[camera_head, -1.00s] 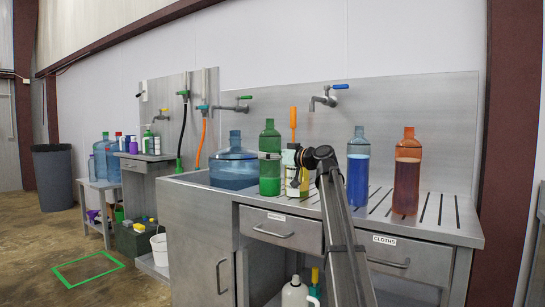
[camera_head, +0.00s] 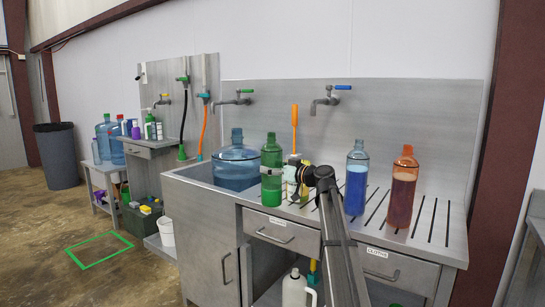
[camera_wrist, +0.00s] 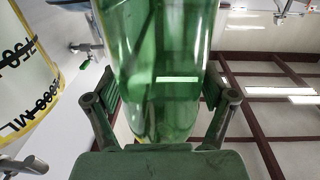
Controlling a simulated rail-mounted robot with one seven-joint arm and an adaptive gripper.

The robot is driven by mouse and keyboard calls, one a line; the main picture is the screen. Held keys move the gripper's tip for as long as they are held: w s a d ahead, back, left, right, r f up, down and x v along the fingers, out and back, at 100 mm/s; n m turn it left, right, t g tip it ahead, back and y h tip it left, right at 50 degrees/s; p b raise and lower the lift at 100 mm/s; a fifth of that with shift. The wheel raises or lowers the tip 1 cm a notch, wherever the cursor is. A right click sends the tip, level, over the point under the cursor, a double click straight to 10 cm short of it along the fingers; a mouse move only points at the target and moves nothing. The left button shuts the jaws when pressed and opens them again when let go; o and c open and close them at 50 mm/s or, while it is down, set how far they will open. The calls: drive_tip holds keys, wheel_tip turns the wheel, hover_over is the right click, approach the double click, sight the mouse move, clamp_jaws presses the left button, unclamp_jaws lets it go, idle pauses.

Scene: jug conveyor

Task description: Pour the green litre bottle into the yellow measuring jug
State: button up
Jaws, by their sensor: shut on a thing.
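The green litre bottle (camera_head: 271,160) stands upright at the left part of the slotted steel bench, with green liquid in its lower half. My gripper (camera_head: 290,176) reaches it from the right. In the wrist view my gripper (camera_wrist: 162,95) is shut on the green bottle (camera_wrist: 165,45), one finger on each side. I cannot tell whether its base touches the bench. The yellow measuring jug (camera_head: 291,188) stands close to the right of the bottle, mostly hidden by my arm. In the wrist view the jug (camera_wrist: 28,65) shows black markings and yellow bands at left.
A blue bottle (camera_head: 356,182) and an orange bottle (camera_head: 402,190) stand to the right. A large blue water jug (camera_head: 235,165) stands left of the green bottle. An orange-handled brush (camera_head: 294,125) rises behind. Taps (camera_head: 328,100) project from the splashback above.

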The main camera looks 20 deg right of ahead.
drive_tip(key=shift+s+a+r+m+p, duration=0.1)
drive_tip(key=shift+s+r+m+p, duration=0.3)
drive_tip(key=shift+p, duration=0.7)
drive_tip(key=m+p, duration=0.1)
drive_tip(key=p, duration=0.2)
drive_tip(key=shift+w+a+r+m, duration=0.1)
drive_tip(key=shift+r+m, duration=0.1)
drive_tip(key=shift+m, duration=0.2)
drive_tip(key=shift+a+r+m+t+p, duration=0.15)
drive_tip(key=shift+m+t+p, duration=0.35)
drive_tip(key=shift+p, duration=0.65)
drive_tip(key=m+p, duration=0.1)
drive_tip(key=p, duration=0.2)
drive_tip(key=shift+m, duration=0.4)
drive_tip(key=shift+f+b, duration=0.35)
drive_tip(key=shift+b, duration=0.1)
